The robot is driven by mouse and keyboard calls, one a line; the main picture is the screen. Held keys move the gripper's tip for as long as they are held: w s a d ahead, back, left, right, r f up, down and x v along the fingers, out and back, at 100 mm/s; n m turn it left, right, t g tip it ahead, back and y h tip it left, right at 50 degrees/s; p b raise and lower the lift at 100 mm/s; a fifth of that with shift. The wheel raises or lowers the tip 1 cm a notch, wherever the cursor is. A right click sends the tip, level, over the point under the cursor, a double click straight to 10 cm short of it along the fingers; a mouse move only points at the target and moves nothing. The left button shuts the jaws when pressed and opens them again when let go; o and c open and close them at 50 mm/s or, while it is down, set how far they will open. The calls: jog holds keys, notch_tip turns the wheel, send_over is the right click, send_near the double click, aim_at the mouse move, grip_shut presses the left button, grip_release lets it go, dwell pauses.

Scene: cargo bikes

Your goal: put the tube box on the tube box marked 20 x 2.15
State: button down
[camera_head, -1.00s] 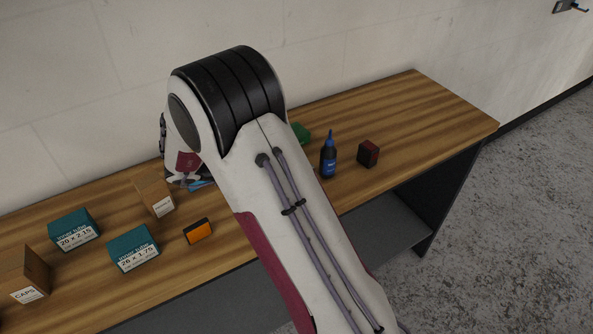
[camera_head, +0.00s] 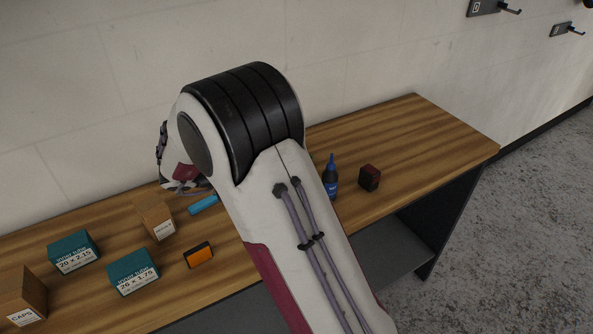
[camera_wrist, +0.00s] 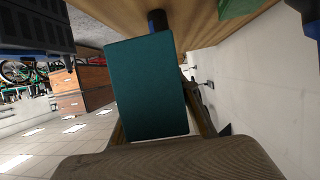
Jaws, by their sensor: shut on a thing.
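The teal tube box marked 20 x 2.15 (camera_head: 74,246) stands at the left of the bench in the head view, with its label facing the front. A plain teal box (camera_wrist: 150,85) fills the middle of the wrist view, with no label on the face I see. My gripper (camera_wrist: 157,128) is shut on this box and its fingers are mostly hidden behind it. In the head view the gripper and the held box are hidden behind my arm.
A brown CAPS box (camera_head: 22,294), another brown box (camera_head: 156,218), an orange-fronted box (camera_head: 198,256) and a light-blue item (camera_head: 203,205) are on the left half. The bench's right end (camera_head: 430,140) is clear.

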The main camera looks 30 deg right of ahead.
dwell(0.3)
jog(key=w+a+r+n+t+y, duration=0.2)
jog(key=w+a+n+t+y, duration=0.2)
jog(key=a, duration=1.3)
jog(key=w+a+r+n+t+y, duration=0.2)
jog(key=w+a+n+t+y, duration=0.3)
jog(key=a, duration=1.3)
jog(key=w+a+r+n+t+y, duration=0.3)
jog(key=w+a+n, duration=0.4)
jog(key=a, duration=1)
jog(key=shift+w+a+n+t+y, duration=0.35)
jog(key=shift+n+t+y, duration=0.45)
jog(key=shift+n+t, duration=0.65)
jog(key=shift+d+f, duration=0.1)
notch_tip(320, 180, down, 6)
jog(key=shift+f, duration=0.1)
jog(key=shift+f, duration=1.75)
jog(key=shift+f, duration=0.1)
